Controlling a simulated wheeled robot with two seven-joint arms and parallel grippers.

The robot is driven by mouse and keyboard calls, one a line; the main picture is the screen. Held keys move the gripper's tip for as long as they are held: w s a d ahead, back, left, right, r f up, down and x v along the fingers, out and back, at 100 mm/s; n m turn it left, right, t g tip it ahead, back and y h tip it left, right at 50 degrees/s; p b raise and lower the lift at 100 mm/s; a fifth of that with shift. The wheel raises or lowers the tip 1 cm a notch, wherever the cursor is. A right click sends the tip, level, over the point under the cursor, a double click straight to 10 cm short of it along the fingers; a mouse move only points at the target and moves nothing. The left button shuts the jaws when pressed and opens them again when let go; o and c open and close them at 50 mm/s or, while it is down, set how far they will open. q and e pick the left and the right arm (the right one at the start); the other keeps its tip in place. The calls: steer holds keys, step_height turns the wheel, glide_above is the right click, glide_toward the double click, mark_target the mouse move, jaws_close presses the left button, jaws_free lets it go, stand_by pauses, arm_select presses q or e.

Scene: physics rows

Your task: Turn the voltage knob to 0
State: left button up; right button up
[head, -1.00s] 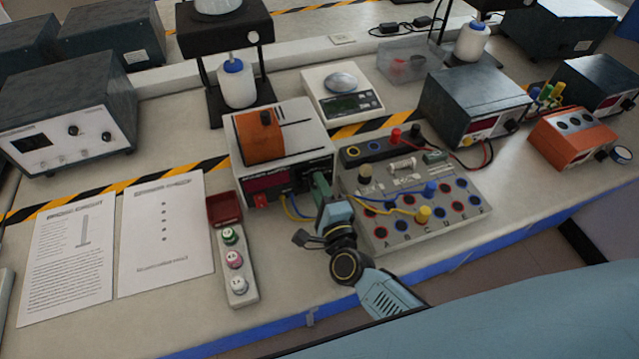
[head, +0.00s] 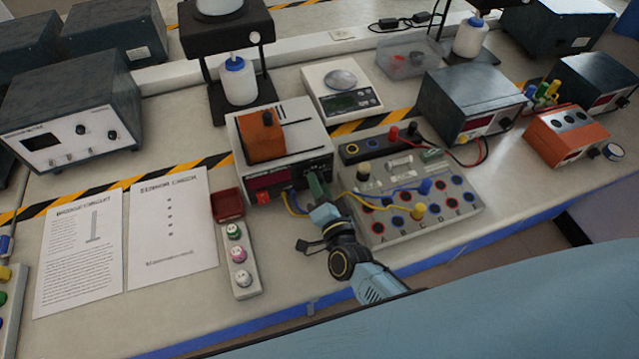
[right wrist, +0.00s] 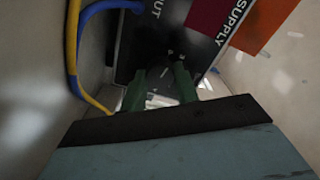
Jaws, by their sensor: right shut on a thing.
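The power supply (head: 315,130) is a white box with a black front panel, a red display and an orange patch on top. Its dark panel with SUPPLY lettering shows in the right wrist view (right wrist: 205,30). My right gripper (head: 316,187) is at the right part of this panel. In the right wrist view, its green fingers (right wrist: 160,88) are shut on a dark knob (right wrist: 162,78), which they largely hide. I cannot read the knob's pointer or the display's digits. My left gripper is not in view.
Blue and yellow wires (right wrist: 73,50) run close beside the gripper. The grey circuit board (head: 440,222) with coloured sockets stands just right of my arm. A strip with coloured buttons (head: 238,255) and paper sheets (head: 170,225) lie to the left.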

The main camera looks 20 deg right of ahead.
stand_by(0.6)
steer(key=o, duration=1)
steer(key=shift+c, duration=0.2)
steer(key=shift+s, duration=0.1)
steer(key=s, duration=1.3)
steer(key=shift+s+d, duration=0.1)
steer(key=shift+d, duration=0.15)
